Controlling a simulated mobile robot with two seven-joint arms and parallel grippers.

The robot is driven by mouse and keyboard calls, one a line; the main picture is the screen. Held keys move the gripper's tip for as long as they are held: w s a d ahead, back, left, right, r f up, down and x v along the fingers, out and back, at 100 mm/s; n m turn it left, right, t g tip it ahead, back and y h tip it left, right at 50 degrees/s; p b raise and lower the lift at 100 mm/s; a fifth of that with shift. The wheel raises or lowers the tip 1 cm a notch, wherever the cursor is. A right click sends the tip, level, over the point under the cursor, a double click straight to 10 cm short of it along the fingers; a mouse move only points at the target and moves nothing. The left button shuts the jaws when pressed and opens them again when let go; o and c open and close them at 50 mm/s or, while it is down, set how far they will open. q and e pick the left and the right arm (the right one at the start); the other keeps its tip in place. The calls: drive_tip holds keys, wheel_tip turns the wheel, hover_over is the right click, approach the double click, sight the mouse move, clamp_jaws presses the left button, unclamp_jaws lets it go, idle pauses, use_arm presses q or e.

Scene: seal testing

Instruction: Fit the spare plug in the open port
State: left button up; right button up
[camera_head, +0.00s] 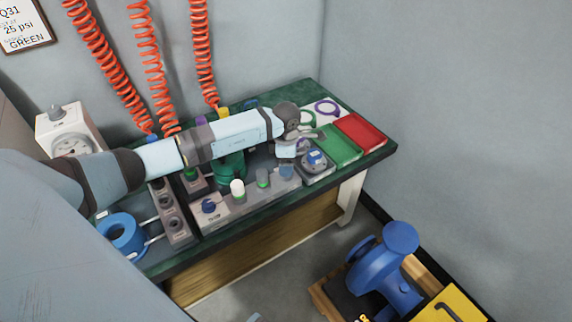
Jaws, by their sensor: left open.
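My left arm reaches across the green bench from the left. My left gripper (297,138) is open above the bench's right part, close to a small grey tray (318,174) with a blue-topped part (315,158) in it. I cannot tell whether this part is the spare plug. Which opening is the open port is unclear. My arm hides part of the bench's middle.
A green tray (340,147) and a red tray (362,130) lie at the bench's right end. A dial gauge (72,145) and a blue ring-shaped coil (122,235) are at the left. Orange coiled hoses (155,70) hang behind. A blue pump-like body (385,270) stands on the floor.

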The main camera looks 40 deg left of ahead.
use_arm(q)
wheel_tip(320, 180, up, 12)
drive_tip(key=p, duration=0.1)
idle(0.6)
